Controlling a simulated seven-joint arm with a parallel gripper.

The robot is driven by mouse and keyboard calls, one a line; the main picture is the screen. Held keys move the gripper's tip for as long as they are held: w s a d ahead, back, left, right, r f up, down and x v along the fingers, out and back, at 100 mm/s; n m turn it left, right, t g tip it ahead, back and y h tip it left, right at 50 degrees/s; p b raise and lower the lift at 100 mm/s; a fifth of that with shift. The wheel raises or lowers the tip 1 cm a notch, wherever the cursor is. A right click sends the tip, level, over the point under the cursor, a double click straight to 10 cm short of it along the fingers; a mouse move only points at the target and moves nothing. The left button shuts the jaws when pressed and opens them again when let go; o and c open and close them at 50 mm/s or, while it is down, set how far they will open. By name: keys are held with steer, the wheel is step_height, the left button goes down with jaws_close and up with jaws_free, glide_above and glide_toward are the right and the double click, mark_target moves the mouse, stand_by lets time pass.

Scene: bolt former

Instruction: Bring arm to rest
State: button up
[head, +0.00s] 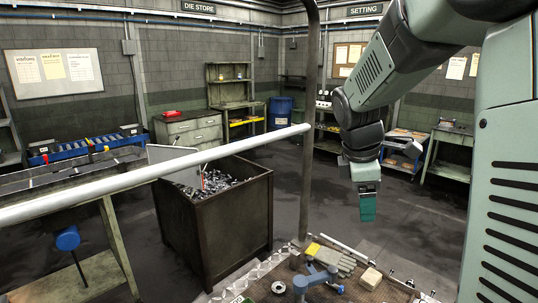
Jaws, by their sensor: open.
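My arm comes in from the upper right and bends downward. My gripper (368,214) hangs at its end, with teal fingers pointing down. It is open, and I see nothing held in it. It hangs in the air above and behind the cluttered bench at the bottom, apart from everything around it. The gap between the fingers is hard to see from this side.
A pale rail (150,174) crosses the left and meets an upright post (309,120). A dark bin (222,218) of metal parts stands behind it. The bench holds a blue tool (314,278), a pale block (371,278) and gloves (336,259). Open floor lies behind the gripper.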

steer(key=s+a+r+m+t+y, duration=0.1)
steer(key=s+a+r+m, duration=0.1)
steer(key=s+m, duration=0.3)
steer(key=s+a+r+m+t+y, duration=0.1)
steer(key=s+a+m, duration=0.3)
steer(key=s, duration=0.7)
steer(key=s+a+r+m+t, duration=0.1)
steer(key=s+a+r+m, duration=0.2)
steer(key=s+m, duration=0.3)
steer(key=shift+s+r+y, duration=0.4)
steer(key=shift+s+r, duration=0.05)
steer(key=shift+s, duration=0.8)
steer(key=shift+o, duration=0.3)
